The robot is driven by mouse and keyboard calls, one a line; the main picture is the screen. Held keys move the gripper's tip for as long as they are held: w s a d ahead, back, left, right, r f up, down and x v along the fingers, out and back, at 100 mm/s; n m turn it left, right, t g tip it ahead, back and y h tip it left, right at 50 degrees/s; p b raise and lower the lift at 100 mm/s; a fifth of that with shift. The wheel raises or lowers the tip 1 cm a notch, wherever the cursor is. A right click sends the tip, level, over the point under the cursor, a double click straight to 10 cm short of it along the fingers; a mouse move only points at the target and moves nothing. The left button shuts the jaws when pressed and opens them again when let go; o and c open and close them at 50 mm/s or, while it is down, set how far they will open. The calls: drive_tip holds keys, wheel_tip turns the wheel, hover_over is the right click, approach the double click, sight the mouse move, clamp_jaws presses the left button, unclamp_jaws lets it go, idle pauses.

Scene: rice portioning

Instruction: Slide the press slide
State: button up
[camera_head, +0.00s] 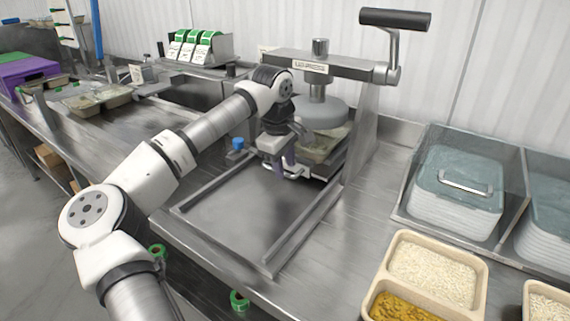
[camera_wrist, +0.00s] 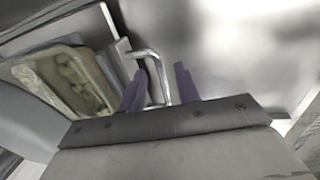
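The press slide (camera_head: 327,171) is a metal plate under the round press head (camera_head: 320,112), at the back of the rails. In the wrist view my purple fingers (camera_wrist: 160,88) are spread apart. The handle is partly hidden by my gripper in the head view.
The rail frame (camera_head: 309,228) in front of the slide is empty. The press lever (camera_head: 395,19) stands above right. Lidded bins (camera_head: 456,190) and a tan food tray (camera_head: 435,270) are at the right. A label rack (camera_head: 197,48) and more containers (camera_head: 97,100) are at the left.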

drive_tip(key=shift+w+d+f, duration=0.1)
drive_tip(key=shift+f, duration=0.4)
clamp_jaws()
